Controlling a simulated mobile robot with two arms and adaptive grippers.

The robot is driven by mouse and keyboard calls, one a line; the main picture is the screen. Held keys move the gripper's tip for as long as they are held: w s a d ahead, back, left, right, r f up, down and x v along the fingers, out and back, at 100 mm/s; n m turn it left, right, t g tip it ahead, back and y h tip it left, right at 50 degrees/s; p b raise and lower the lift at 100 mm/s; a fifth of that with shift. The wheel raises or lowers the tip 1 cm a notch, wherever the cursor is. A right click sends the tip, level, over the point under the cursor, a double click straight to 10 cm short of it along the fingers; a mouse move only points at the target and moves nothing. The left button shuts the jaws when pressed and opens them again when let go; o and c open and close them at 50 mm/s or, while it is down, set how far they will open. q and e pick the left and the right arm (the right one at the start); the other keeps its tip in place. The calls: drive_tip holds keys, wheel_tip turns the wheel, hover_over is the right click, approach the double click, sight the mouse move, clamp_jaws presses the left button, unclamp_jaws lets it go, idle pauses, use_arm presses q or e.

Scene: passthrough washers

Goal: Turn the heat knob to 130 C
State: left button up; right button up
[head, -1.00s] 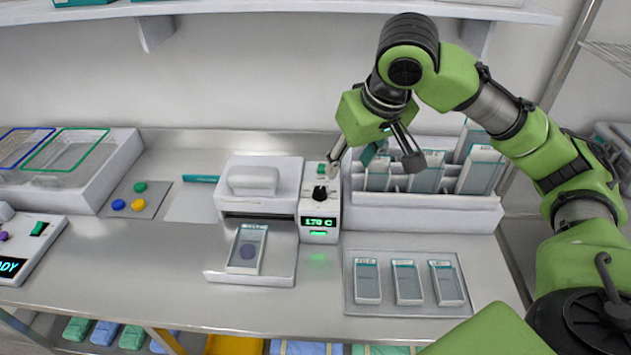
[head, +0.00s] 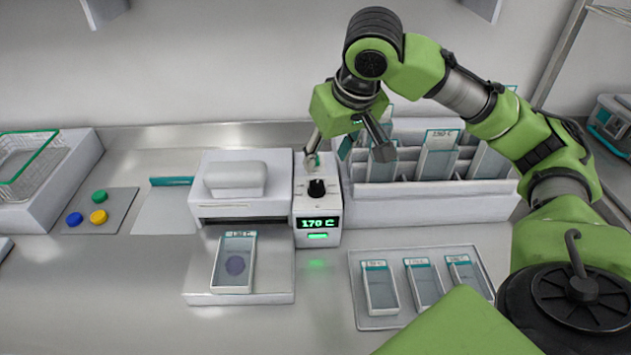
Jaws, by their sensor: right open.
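The black heat knob (head: 317,188) is on the top of a white control box beside the press. The green display (head: 318,223) below it reads 170 C. My right gripper (head: 347,154) is open just above and behind the knob, with one finger near the small green switch behind the knob and the other off to the right over the rack. Nothing is between its fingers that I can see, and I cannot tell whether the near finger touches the box. My left gripper is not in view.
The white press (head: 234,190) stands left of the box, with a pouch (head: 234,262) holding a purple disc on its plate. A rack of labelled pouches (head: 437,200) is at right. A tray with several pouches (head: 420,308) lies in front. Coloured discs lie on a grey mat (head: 112,222).

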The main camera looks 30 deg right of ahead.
sight(317, 184)
drive_tip(key=x, duration=1.1)
drive_tip(key=shift+p, duration=0.4)
drive_tip(key=c, duration=1.1)
